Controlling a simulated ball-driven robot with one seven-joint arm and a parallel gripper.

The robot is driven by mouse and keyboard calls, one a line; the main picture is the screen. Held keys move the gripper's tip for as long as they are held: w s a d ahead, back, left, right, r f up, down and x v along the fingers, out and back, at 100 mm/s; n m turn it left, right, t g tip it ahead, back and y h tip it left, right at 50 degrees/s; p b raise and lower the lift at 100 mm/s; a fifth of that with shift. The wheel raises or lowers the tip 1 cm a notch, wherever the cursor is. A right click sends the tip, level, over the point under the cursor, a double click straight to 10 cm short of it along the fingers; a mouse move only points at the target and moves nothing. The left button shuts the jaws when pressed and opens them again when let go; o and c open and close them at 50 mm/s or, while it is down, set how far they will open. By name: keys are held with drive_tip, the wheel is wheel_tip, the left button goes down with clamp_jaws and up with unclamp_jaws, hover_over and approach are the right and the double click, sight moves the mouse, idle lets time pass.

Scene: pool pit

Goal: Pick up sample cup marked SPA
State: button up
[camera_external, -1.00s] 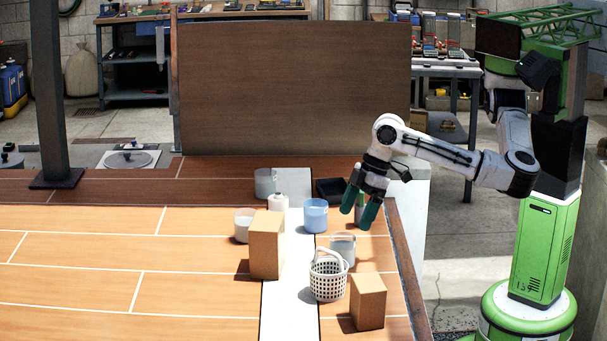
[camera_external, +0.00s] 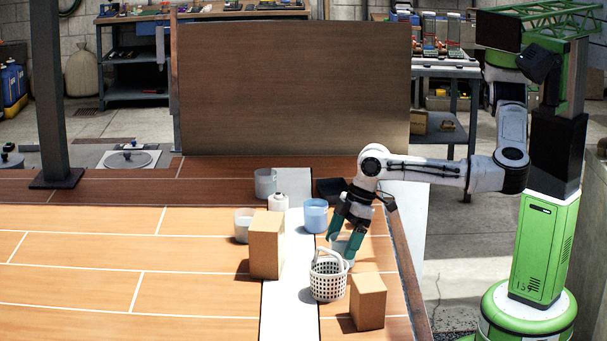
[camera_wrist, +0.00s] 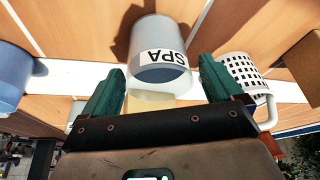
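The sample cup marked SPA (camera_wrist: 162,32) is a clear cup with a white label, its letters upside down in the wrist view. In the external view the cup (camera_external: 344,243) is partly hidden by my fingers, just behind the white basket. My gripper (camera_wrist: 160,65) is open, with one green finger on each side of the cup's near end. Gaps show between the fingers and the cup. In the external view my gripper (camera_external: 343,247) points down at the cup.
The white basket (camera_external: 327,280) stands close to the cup, and a blue cup (camera_external: 315,215) is on its other side. Cardboard boxes (camera_external: 266,245) (camera_external: 368,302), a white bottle (camera_external: 278,202), more clear cups (camera_external: 243,225) (camera_external: 265,183) and a black tray (camera_external: 328,190) stand nearby. The left deck is clear.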

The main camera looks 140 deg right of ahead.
drive_tip(key=c, duration=1.1)
drive_tip(key=shift+r, duration=0.1)
